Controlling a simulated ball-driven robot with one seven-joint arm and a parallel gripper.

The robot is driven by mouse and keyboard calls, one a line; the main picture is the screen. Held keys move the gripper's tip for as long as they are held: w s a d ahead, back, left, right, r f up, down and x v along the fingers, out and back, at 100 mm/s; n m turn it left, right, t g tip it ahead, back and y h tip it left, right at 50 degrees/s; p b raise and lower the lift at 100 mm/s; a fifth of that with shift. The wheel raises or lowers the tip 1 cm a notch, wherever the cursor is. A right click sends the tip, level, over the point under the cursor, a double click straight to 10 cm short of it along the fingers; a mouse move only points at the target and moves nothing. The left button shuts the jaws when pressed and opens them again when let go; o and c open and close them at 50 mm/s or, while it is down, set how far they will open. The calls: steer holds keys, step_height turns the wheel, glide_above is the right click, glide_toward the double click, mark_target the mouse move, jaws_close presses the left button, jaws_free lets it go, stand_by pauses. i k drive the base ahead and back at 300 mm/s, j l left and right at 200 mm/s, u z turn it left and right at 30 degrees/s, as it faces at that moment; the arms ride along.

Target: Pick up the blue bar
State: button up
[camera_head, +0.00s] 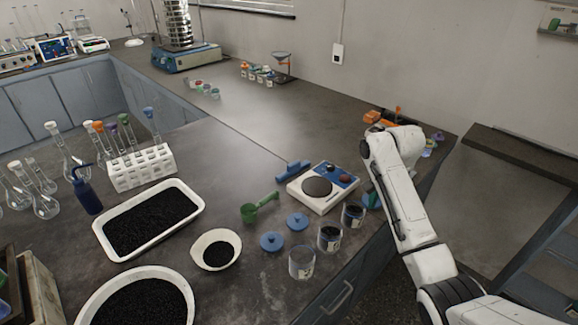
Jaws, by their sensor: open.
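The blue bar (292,171) lies on the dark bench top, just left of the white device with a round dark plate (318,187). It looks like a short blue block with a thinner part running along the bench, and nothing covers it. My white arm rises at the right of the picture, bent near the bench's right edge and well to the right of the bar.
A green scoop (259,207), blue lids (298,221) and jars (329,237) stand in front of the bar. A white tray of black grains (104,238) and a tube rack (142,168) are at left. The bench behind the bar is clear.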

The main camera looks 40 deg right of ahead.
mark_target(293, 168)
steer(key=i, duration=1.35)
